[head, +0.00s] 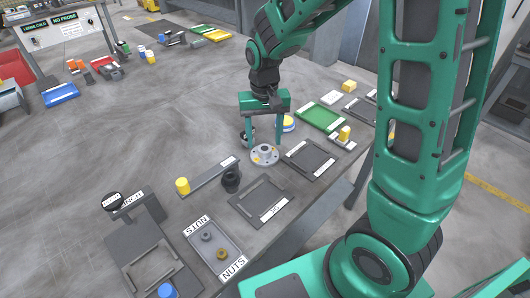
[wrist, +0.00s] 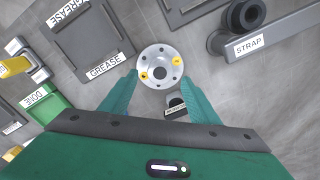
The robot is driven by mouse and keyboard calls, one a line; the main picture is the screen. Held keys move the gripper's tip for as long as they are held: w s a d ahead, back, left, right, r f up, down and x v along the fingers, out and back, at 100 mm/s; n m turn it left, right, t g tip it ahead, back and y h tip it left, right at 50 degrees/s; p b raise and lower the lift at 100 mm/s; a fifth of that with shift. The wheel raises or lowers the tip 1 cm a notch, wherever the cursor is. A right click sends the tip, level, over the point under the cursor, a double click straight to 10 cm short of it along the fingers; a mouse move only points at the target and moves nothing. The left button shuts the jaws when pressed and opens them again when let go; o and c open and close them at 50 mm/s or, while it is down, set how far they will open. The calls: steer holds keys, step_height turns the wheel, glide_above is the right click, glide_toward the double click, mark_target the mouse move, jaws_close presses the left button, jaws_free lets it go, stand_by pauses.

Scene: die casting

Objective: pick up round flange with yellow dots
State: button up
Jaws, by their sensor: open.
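The round flange (head: 264,155) is a light grey metal disc with a centre hole, a ring of bolt holes and yellow dots. It lies flat on the grey table. In the wrist view the flange (wrist: 159,67) sits just beyond and between my fingertips, with two yellow dots on its face. My gripper (head: 264,142) is green, points down and is open above the flange. In the wrist view my gripper (wrist: 160,85) has its two fingers apart with nothing between them. I cannot tell whether a fingertip touches the flange.
A dark grease tray (head: 309,158) lies right of the flange, and a green tray (head: 321,117) farther back. A black ring part (head: 231,179) and a strap fixture (head: 207,178) are to the left. A small dark labelled object (wrist: 176,108) lies close to the flange.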

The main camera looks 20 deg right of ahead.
mark_target(264, 147)
steer(key=shift+f, duration=1.55)
jaws_close()
steer(key=shift+r, duration=0.2)
